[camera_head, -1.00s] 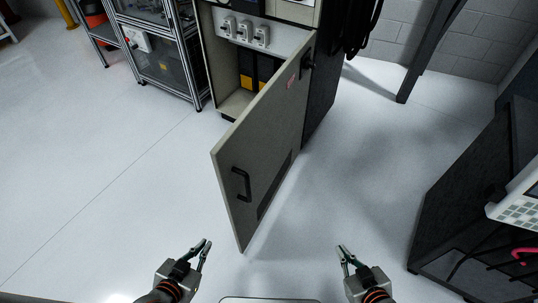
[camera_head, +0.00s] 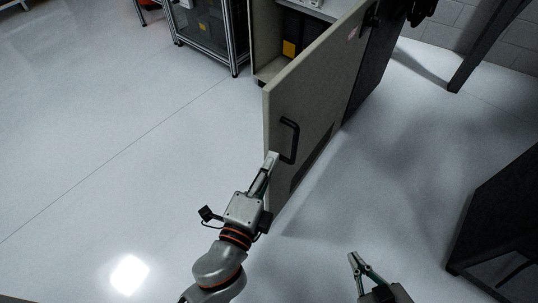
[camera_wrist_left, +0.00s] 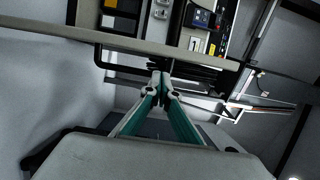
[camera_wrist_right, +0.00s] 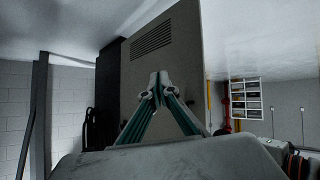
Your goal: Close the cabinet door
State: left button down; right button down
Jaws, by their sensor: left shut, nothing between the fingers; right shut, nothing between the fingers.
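The cabinet door (camera_head: 322,88) is grey-beige and stands wide open in the head view, its free edge toward me. Its black handle (camera_head: 289,139) is on the face turned to the right. The cabinet (camera_head: 265,45) is behind it, with dark and yellow items inside. My left gripper (camera_head: 272,160) is shut and empty, its tips at the door's free edge just below the handle; I cannot tell whether they touch. The door edge crosses the left wrist view (camera_wrist_left: 120,38). My right gripper (camera_head: 357,260) is shut and empty, low and to the right of the door.
A metal-framed rack (camera_head: 205,32) stands left of the cabinet. A dark cabinet (camera_head: 502,215) is at the right edge, and a dark post (camera_head: 487,45) stands at the back right. The pale floor (camera_head: 120,150) left of the door is clear.

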aim_at(282, 135)
pick_arm(q)
jog(key=x, duration=0.8)
jog(key=shift+w+p, duration=0.3)
